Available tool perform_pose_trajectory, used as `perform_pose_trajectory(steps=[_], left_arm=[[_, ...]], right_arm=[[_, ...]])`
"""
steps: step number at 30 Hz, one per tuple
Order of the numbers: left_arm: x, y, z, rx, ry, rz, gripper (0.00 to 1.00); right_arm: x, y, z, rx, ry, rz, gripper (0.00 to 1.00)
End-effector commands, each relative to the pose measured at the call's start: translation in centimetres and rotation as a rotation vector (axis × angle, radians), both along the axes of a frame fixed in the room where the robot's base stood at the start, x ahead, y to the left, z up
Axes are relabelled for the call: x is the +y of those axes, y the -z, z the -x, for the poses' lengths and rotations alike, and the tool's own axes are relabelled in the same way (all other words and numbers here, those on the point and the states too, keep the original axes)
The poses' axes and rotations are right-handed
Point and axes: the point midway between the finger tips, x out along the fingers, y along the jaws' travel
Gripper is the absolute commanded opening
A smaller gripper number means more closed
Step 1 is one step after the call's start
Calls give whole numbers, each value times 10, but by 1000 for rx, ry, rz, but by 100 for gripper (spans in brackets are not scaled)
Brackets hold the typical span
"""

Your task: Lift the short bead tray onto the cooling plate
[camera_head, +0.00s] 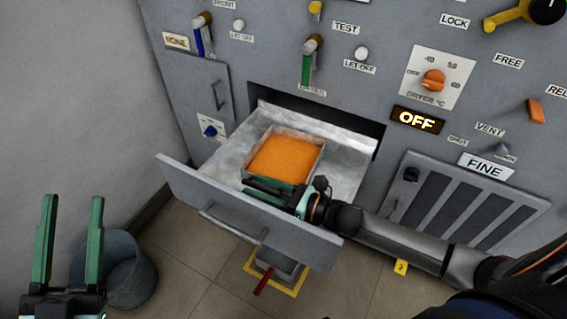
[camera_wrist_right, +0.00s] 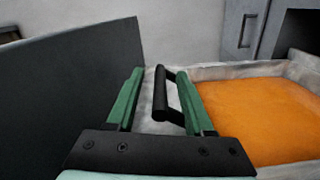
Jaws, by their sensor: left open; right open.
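A pale metal tray (camera_head: 316,160) filled with orange beads (camera_head: 285,158) sits in the pulled-out drawer. In the right wrist view the tray (camera_wrist_right: 225,73) is at the right, with a black handle (camera_wrist_right: 160,93) beside it. My right gripper (camera_head: 258,186) is at the tray's near side, inside the drawer front. Its open fingers stand on either side of the handle, not closed on it. My left gripper (camera_head: 70,205) is open and empty at the lower left, far from the tray. I cannot tell which surface is the cooling plate.
The drawer front (camera_head: 235,208) stands up close to my right gripper. A grey bucket (camera_head: 128,270) is at the lower left. A small container with a red handle (camera_head: 263,281) stands on a yellow-marked floor square below the drawer. The control panel (camera_head: 270,45) rises behind.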

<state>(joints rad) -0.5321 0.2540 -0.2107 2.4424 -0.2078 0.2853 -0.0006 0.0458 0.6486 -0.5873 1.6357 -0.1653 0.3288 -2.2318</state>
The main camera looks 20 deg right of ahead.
Motion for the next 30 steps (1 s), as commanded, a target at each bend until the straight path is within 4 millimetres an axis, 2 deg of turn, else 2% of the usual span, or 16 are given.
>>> perform_pose_trajectory(steps=[6, 19, 30], left_arm=[[0, -1, 0, -2, 0, 0, 50], [0, 0, 0, 0, 0, 0, 50], [0, 0, 0, 0, 0, 0, 50]], right_arm=[[0, 0, 0, 0, 0, 0, 50], [0, 0, 0, 0, 0, 0, 2], [0, 0, 0, 0, 1, 0, 0]])
